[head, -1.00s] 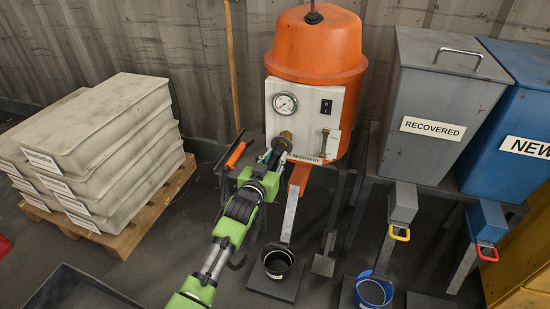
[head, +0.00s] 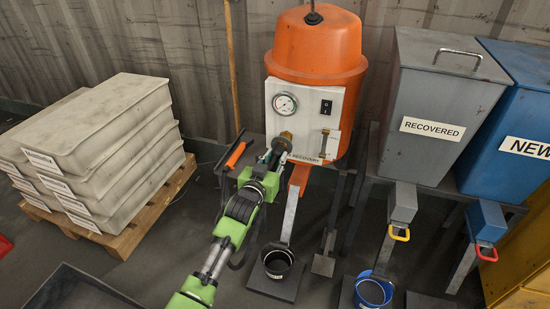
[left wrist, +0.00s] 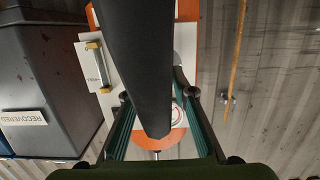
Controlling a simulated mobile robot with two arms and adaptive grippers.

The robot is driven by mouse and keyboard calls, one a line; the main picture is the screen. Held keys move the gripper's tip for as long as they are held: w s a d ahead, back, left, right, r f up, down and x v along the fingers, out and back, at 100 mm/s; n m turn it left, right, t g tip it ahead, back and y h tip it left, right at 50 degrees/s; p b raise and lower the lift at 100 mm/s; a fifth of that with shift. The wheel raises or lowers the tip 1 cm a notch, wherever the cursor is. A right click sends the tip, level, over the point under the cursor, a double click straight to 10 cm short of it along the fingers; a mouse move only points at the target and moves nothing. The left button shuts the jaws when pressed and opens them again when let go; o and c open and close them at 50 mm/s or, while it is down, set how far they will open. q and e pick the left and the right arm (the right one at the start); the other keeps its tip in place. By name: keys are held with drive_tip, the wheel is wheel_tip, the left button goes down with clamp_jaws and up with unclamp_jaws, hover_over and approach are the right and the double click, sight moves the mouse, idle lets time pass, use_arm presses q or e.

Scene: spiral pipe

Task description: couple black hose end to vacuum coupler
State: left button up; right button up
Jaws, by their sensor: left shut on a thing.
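The vacuum coupler, a brass fitting (head: 286,136), juts from the white front panel of the orange recovery unit, under its gauge. My left gripper (head: 276,150) is right in front of it and hides part of the panel's lower left. In the left wrist view, the black hose end (left wrist: 140,60) runs down between the two fingers of my left gripper (left wrist: 158,100), which is shut on it. The hose hides the coupler there, so I cannot tell whether the two touch. In the head view the hose is largely hidden by the gripper. My right gripper is not in view.
The orange recovery unit (head: 318,50) stands on a dark stand by the wall. An orange-handled tool (head: 235,155) lies left of my gripper. A black bucket (head: 278,262) stands below. The grey RECOVERED bin (head: 440,100) is at right, stacked grey slabs (head: 100,110) on a pallet at left.

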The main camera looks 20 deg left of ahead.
use_arm(q)
drive_tip(key=shift+w+r, duration=0.2)
drive_tip(key=shift+r, duration=0.25)
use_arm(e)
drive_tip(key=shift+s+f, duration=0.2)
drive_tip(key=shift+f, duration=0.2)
use_arm(q)
drive_tip(key=o, duration=1.2)
drive_tip(key=shift+f, duration=0.1)
drive_tip(key=shift+o, duration=0.2)
drive_tip(key=shift+f, duration=0.25)
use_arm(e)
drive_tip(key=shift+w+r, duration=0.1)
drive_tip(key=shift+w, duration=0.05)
use_arm(q)
drive_tip(key=shift+s, duration=0.1)
